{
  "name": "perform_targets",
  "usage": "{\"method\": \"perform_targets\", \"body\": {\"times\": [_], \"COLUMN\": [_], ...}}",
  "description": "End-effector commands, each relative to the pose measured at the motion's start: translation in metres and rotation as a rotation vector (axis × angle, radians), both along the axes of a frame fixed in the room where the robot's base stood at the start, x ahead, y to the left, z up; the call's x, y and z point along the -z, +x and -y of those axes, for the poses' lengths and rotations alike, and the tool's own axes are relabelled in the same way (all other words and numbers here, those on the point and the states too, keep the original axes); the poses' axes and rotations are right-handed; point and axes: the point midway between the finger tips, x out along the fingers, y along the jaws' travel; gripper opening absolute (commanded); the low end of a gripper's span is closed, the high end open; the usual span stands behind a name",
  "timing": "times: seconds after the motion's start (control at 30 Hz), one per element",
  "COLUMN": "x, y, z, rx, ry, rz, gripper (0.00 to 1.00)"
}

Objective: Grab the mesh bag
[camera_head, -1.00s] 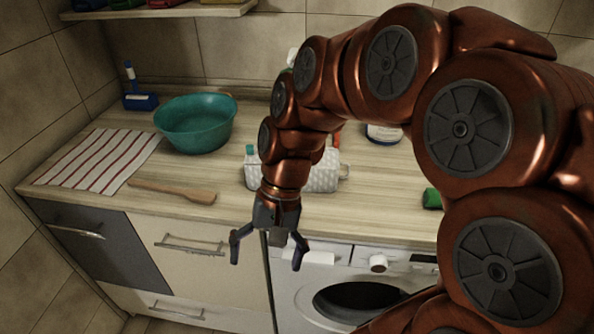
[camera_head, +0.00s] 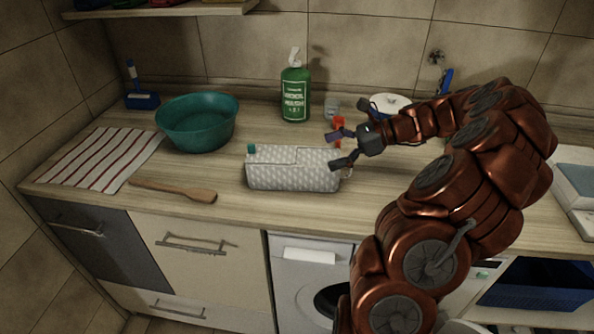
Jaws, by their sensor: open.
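A white, mesh-patterned container (camera_head: 290,177), which may be the mesh bag, lies on the wooden counter at the middle. A teal cap (camera_head: 252,149) shows at its left end. No other thing in view looks more like a mesh bag. My gripper (camera_head: 334,150) is open and empty, pointing left, near the right end of the patterned container. Its fingers appear apart from the container, though the depth gap is hard to judge. A small red item (camera_head: 339,123) shows behind the fingers.
A green bottle (camera_head: 295,95) and a small clear cup (camera_head: 332,108) stand at the back. A teal basin (camera_head: 197,123), striped towel (camera_head: 103,158) and wooden spatula (camera_head: 174,190) lie left. A blue basket (camera_head: 535,287) sits below the counter at right.

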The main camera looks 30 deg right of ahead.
Motion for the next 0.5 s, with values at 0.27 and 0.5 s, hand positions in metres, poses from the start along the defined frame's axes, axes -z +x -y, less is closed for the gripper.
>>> {"method": "perform_targets", "body": {"times": [0.27, 0.5], "x": [0.006, 0.012], "y": [0.002, 0.013], "z": [0.015, -0.001], "rx": [0.061, 0.059], "ry": [0.042, 0.040], "rz": [-0.015, -0.016], "gripper": [1.00, 1.00]}}
